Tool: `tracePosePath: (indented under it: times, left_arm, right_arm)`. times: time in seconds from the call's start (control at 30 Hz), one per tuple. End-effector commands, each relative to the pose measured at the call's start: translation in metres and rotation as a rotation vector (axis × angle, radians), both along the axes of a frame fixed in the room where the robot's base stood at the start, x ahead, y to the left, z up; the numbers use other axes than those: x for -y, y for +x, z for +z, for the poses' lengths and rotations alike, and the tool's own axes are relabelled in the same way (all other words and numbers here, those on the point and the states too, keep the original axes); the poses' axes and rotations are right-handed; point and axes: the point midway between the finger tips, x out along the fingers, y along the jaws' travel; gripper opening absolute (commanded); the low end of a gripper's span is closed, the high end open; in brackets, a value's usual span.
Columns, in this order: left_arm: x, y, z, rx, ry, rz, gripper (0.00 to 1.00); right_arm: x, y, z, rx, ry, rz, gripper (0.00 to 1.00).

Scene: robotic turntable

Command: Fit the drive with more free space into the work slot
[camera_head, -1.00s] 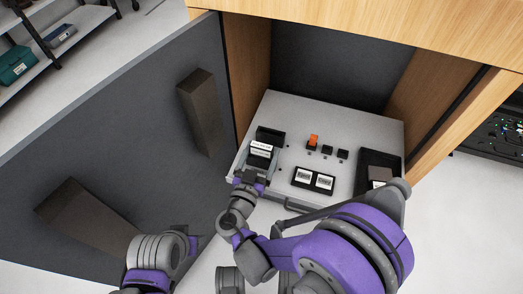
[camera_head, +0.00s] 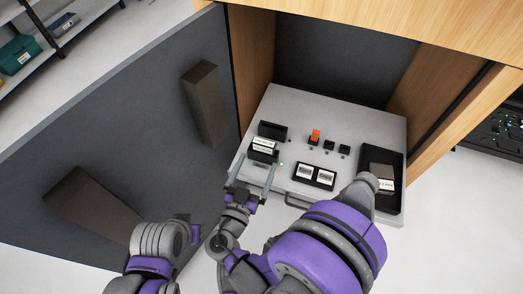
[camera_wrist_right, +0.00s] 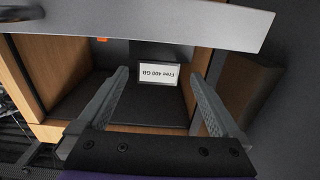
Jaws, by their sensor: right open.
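My right gripper (camera_head: 254,176) is open, with its two fingers spread in front of a dark drive (camera_head: 262,156) that stands in the slot unit at the panel's left. A white label (camera_head: 264,145) shows at the drive's top. In the right wrist view, a label reading "Free 400 GB" (camera_wrist_right: 158,74), upside down, lies between the open fingers (camera_wrist_right: 160,92), apart from both. Another drive with a white label (camera_head: 386,184) lies in the black tray (camera_head: 396,206) at the right, partly behind my arm. My left gripper is not in view; only my left arm shows.
The light grey panel (camera_head: 290,105) sits inside a wooden cabinet. It carries an orange switch (camera_head: 315,135), small black buttons (camera_head: 329,145), two white displays (camera_head: 315,175) and a lit green light (camera_head: 281,164). A large dark door (camera_head: 130,120) stands open at the left.

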Motion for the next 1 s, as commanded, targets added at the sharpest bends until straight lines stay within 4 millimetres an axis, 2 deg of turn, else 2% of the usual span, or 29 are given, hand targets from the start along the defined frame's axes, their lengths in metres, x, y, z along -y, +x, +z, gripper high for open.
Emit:
tracePosePath:
  times: [0.1,0.3,1.0]
  left_arm:
    - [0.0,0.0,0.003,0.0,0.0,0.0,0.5]
    - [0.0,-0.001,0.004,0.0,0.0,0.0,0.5]
    - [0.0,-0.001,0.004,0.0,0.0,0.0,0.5]
  right_arm:
    - [-0.007,-0.018,0.0,0.0,0.001,0.004,1.0]
    - [-0.01,-0.032,0.0,0.0,0.001,-0.001,1.0]
    - [-0.01,-0.032,0.0,0.0,0.001,-0.001,1.0]
